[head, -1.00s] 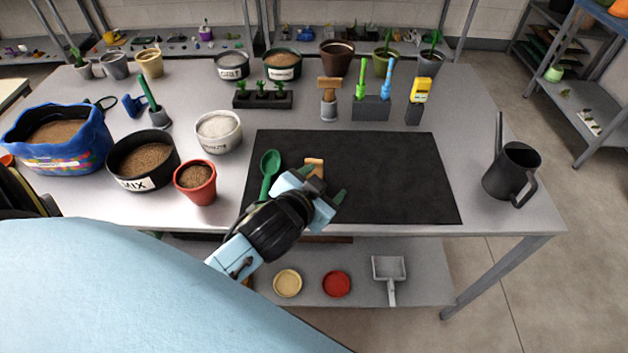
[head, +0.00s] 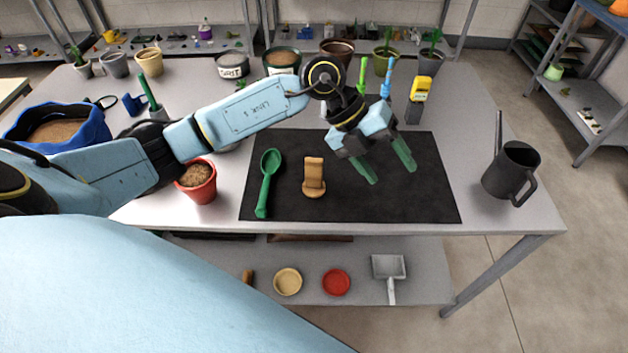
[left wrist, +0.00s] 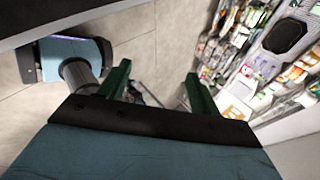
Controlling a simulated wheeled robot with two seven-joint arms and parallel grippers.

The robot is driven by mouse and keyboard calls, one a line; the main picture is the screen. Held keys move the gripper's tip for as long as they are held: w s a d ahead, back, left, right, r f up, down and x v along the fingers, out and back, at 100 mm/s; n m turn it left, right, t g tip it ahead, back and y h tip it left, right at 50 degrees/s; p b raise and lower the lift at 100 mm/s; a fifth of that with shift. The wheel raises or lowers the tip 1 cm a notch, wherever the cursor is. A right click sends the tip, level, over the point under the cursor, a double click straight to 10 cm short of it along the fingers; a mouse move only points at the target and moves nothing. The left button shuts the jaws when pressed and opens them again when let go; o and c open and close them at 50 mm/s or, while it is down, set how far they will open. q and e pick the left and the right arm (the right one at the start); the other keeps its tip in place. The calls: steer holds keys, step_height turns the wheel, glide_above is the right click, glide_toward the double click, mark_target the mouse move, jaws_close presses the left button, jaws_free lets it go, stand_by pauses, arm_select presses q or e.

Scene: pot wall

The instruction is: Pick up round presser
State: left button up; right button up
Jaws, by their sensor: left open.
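The round presser (head: 314,180), a wooden tool with an upright handle and a rounded base, stands on the black mat (head: 430,205), just right of a green scoop (head: 267,182). My left gripper (head: 391,172) is open and empty, its green fingers over the mat to the right of the presser and apart from it. The left wrist view shows both fingers (left wrist: 160,88) spread with nothing between them; the presser does not show there. My right gripper is not in view.
A red pot of soil (head: 198,183) stands left of the mat. A dark watering can (head: 511,172) stands at the table's right. Behind my arm are pots and a tool holder, partly hidden. The mat's right part is clear.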

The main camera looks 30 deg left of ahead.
arm_select(q)
steer(key=w+a+n+y, duration=0.15)
steer(key=a+y, duration=0.35)
steer(key=a, duration=0.5)
steer(key=n+y, duration=0.1)
steer(key=y, duration=0.2)
glide_above(314, 159)
steer(key=shift+g+y, duration=0.3)
steer(key=shift+g, duration=0.1)
steer(key=f, duration=0.6)
steer(key=shift+s+a+f, duration=0.1)
steer(key=shift+s+f, duration=0.1)
steer(key=shift+s, duration=0.05)
steer(key=shift+w+f+p, duration=0.2)
steer(key=shift+f+p, duration=0.2)
steer(key=shift+f, duration=2.7)
jaws_close()
